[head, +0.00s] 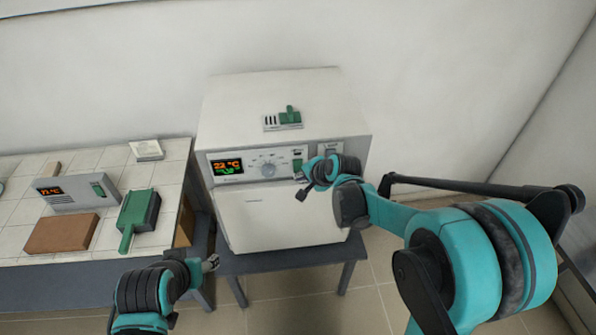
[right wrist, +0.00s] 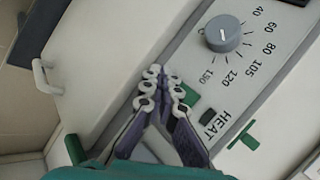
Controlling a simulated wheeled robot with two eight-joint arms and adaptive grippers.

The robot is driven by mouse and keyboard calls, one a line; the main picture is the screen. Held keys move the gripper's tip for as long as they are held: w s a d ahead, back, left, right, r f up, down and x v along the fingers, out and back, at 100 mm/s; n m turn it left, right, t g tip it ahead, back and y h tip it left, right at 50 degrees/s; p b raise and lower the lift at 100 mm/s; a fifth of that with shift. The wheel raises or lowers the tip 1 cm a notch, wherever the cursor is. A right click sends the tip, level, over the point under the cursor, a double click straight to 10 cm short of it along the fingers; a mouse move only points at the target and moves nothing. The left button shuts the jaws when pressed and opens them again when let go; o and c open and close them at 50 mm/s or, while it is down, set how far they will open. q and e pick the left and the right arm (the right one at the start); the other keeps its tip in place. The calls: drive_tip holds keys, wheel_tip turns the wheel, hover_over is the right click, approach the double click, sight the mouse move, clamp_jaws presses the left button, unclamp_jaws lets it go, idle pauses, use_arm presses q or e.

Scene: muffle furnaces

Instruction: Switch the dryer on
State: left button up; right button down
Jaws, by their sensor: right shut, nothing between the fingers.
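The white dryer (head: 280,215) stands on a low dark stand, its panel facing me. Its lit display (head: 227,166) shows orange digits reading about 22 and green digits below. A grey knob (head: 268,170) sits mid-panel; it also shows in the right wrist view (right wrist: 223,33). A green switch (right wrist: 190,95) is close to my fingertips, partly hidden behind them. My right gripper (head: 304,190) is shut and empty at the panel's lower right (right wrist: 160,85); contact is unclear. My left gripper (head: 212,263) is low, away from the dryer; its opening is unclear.
A tiled bench (head: 110,170) at left holds a grey box with a display (head: 75,194), a brown block (head: 62,233) and a green dustpan-like tool (head: 138,215). Floor right of the stand is clear.

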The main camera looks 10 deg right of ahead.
idle(0.4)
drive_tip(key=shift+w, duration=0.45)
drive_tip(key=shift+w+f, duration=0.1)
drive_tip(key=shift+w, duration=0.2)
idle(0.6)
drive_tip(key=shift+s, duration=0.8)
drive_tip(key=s, duration=0.5)
drive_tip(key=shift+r, duration=0.4)
